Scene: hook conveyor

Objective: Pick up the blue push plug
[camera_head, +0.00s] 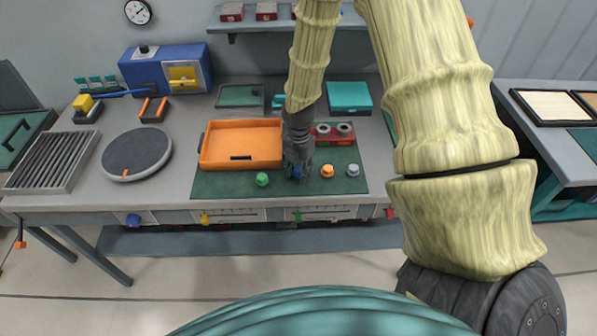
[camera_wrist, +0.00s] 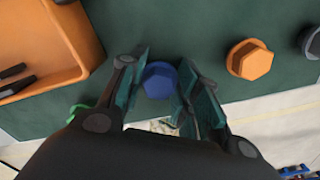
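The blue push plug (camera_wrist: 159,80) stands on the dark green mat (camera_wrist: 200,30). In the wrist view it lies between the two fingers of my gripper (camera_wrist: 160,92). The fingers are apart, with the plug near their tips, and I see a gap on its left side; contact on the right side is hard to tell. In the head view my gripper (camera_head: 298,172) is low over the mat and hides most of the blue plug (camera_head: 292,171).
An orange plug (camera_wrist: 250,60) is to the right, with a grey plug (camera_wrist: 312,42) beyond it. A green plug (camera_head: 262,179) is to the left. An orange tray (camera_head: 240,124) lies behind on the left. A red holder (camera_head: 322,138) stands behind my gripper.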

